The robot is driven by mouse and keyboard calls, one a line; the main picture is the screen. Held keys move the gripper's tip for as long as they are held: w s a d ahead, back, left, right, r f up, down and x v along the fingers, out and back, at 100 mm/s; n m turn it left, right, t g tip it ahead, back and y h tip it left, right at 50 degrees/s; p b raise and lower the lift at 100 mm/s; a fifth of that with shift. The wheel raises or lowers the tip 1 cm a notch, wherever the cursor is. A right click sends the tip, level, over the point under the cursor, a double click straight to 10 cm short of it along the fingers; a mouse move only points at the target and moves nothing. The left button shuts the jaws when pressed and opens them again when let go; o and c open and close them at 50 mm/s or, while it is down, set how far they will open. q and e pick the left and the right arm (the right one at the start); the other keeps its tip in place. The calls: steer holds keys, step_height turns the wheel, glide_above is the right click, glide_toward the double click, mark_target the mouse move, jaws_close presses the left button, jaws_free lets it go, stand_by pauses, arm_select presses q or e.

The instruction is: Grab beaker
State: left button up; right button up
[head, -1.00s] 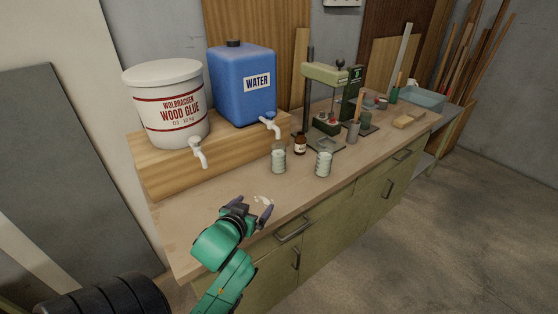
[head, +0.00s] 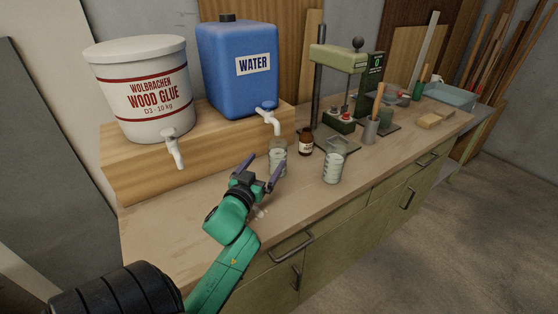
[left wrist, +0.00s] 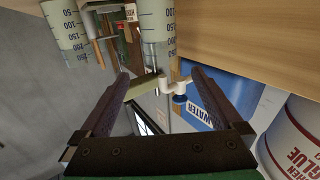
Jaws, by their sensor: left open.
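Two clear beakers with graduation marks stand on the workbench. The left beaker (head: 277,158) is in front of the water tap, and the right beaker (head: 333,165) is nearer the press. My left gripper (head: 265,163) is open and empty, just in front of the left beaker, its fingers pointing at it. In the left wrist view, one beaker (left wrist: 157,25) is ahead of the open fingers (left wrist: 160,75), roughly in line with the gap. Another beaker (left wrist: 65,28) is at the upper left there. My right gripper is out of view.
A blue water container (head: 238,70) and a wood glue bucket (head: 143,95) with taps stand on a wooden riser (head: 118,165). A brown bottle (head: 306,142) stands between the beakers. A green press (head: 340,60) is behind. The bench front (head: 300,210) is mostly clear.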

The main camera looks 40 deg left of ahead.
mark_target(281, 142)
arm_select(q)
steer(key=p+x, duration=0.1)
steer(key=x, duration=0.9)
steer(key=shift+w+a+f, duration=0.1)
steer(key=shift+w, duration=0.1)
steer(key=shift+w+f, duration=0.1)
steer(key=shift+f, duration=0.05)
jaws_close()
